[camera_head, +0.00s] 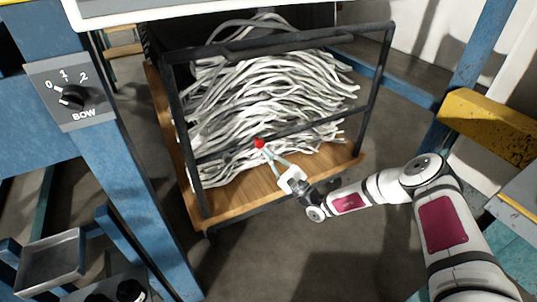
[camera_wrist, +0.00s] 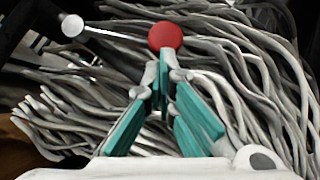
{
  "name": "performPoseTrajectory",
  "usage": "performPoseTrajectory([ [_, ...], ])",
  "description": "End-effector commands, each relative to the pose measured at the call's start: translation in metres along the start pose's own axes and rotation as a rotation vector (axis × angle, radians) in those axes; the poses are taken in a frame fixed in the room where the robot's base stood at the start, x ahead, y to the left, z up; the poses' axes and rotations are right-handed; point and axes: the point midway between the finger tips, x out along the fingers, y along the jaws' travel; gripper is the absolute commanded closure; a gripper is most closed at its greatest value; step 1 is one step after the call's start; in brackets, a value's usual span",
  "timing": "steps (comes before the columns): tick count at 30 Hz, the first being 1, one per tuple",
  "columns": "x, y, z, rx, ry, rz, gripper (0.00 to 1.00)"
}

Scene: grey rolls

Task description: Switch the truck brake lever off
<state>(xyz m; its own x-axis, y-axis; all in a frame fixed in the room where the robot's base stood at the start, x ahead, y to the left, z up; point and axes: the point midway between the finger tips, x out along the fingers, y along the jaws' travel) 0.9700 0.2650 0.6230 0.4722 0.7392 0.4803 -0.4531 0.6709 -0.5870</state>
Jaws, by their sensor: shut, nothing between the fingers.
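The brake lever's red ball knob (camera_head: 260,143) is in front of the truck's lower black bar. In the wrist view the red knob (camera_wrist: 165,37) is at the upper middle, and a thin metal rod (camera_wrist: 115,34) runs left from it to a pale round end (camera_wrist: 72,25). My gripper (camera_head: 266,152) reaches in from the lower right. In the wrist view my gripper (camera_wrist: 166,66) is shut and empty, its fingertips just below the knob. I cannot tell whether they touch it. The truck (camera_head: 280,38) has a black frame and a wooden deck (camera_head: 253,202).
Grey rolls (camera_head: 265,95) fill the truck behind the lever. A blue post with a BOW dial panel (camera_head: 72,93) stands left, with a grey tray (camera_head: 52,262) below. A yellow block (camera_head: 490,122) is at right. Dark floor (camera_head: 290,260) is open in front.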

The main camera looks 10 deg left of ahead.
Motion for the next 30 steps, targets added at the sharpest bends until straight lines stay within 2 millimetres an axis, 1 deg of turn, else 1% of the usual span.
performPoseTrajectory([
  [8, 0.011, -0.011, 0.015, -0.1, -0.003, 0.073, 1.0],
  [15, 0.027, -0.022, 0.037, -0.269, -0.004, 0.198, 1.0],
  [21, 0.04, -0.025, 0.056, -0.419, -0.004, 0.309, 1.0],
  [30, 0.058, -0.022, 0.081, -0.622, -0.003, 0.46, 1.0],
])
